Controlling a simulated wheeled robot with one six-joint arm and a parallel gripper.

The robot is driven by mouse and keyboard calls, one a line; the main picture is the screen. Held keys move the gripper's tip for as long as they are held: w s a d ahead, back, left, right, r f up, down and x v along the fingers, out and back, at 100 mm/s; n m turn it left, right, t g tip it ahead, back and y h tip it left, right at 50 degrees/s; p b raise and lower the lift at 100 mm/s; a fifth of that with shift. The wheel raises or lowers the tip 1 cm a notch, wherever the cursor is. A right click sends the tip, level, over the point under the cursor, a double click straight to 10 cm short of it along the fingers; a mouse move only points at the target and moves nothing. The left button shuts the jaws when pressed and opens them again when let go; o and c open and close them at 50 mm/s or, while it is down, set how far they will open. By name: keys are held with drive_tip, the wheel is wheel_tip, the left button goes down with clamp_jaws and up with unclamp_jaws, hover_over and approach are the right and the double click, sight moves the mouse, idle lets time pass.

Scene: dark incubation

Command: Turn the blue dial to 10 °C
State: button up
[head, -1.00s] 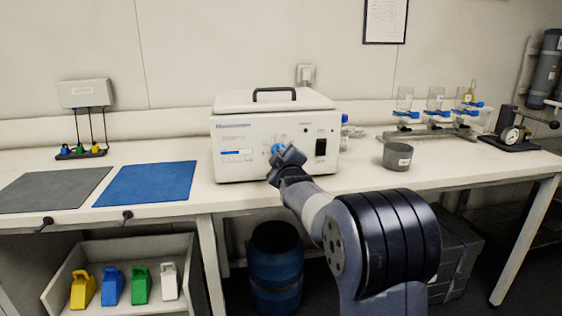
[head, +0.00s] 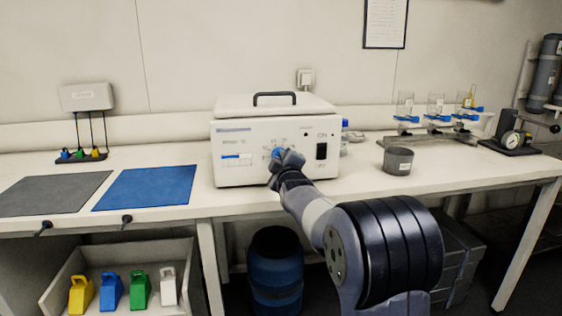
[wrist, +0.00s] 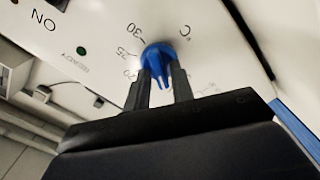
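The white incubator box (head: 230,172) stands on the bench, its front facing me. Its blue dial (wrist: 158,56) is ringed by a printed scale; 30, 25 and a partly covered 20 show to its left in the wrist view. My gripper (wrist: 161,72) is at the dial, with one dark finger on each side of it. The fingers look closed on the dial, and its blue grip shows between them. In the head view my gripper (head: 284,158) covers most of the dial (head: 277,153). The 10 mark and the dial's exact setting cannot be read.
A black switch (head: 321,151) sits right of the dial on the front panel. A grey pot (head: 398,162) stands on the bench to the right. A blue mat (head: 146,187) and a grey mat (head: 50,194) lie to the left.

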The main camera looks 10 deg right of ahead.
drive_tip(key=shift+o, duration=0.9)
drive_tip(key=shift+s, duration=0.1)
drive_tip(key=s, duration=1)
drive_tip(key=shift+s, duration=0.3)
drive_tip(key=shift+w, duration=0.1)
drive_tip(key=w, duration=1)
drive_tip(key=shift+w, duration=0.35)
drive_tip(key=shift+s, duration=0.1)
